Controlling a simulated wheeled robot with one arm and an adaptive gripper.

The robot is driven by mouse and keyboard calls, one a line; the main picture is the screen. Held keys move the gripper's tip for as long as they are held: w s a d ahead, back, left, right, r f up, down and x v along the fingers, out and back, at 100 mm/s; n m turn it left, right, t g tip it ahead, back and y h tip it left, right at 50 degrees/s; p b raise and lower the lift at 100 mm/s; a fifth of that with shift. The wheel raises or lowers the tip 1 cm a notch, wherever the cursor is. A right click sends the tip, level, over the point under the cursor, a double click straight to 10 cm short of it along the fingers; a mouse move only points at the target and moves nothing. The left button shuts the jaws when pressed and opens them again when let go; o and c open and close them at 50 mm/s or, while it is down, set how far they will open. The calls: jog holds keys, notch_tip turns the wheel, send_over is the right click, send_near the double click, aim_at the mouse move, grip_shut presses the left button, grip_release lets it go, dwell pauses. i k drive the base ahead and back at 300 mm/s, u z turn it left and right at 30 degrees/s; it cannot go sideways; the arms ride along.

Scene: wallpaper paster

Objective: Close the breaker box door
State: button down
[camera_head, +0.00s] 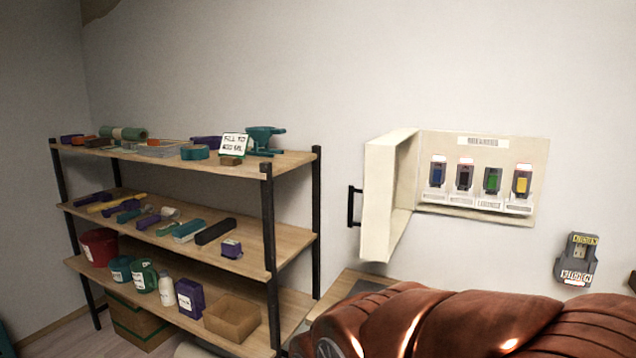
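The breaker box (480,205) is a cream panel on the wall, right of centre. It holds several switches, coloured blue, dark, green and yellow, in a row under a printed label. Its door (378,200) is hinged on the left side and stands open, swung out from the wall. A black handle (352,206) sits on the door's outer face, on the left.
A wooden shelf unit (290,162) with tools, tubs and boxes stands left of the door. A large reddish-brown ribbed object (470,325) fills the bottom right below the box. A grey device (578,258) hangs on the wall at the right.

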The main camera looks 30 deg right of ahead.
aim_at(388, 189)
jog(key=u, duration=0.9)
jog(key=i, duration=1.15)
jog(key=z, duration=2.65)
jog(key=k, duration=0.25)
jog(key=u, duration=0.5)
jog(key=i, duration=0.2)
jog(key=u, duration=1.05)
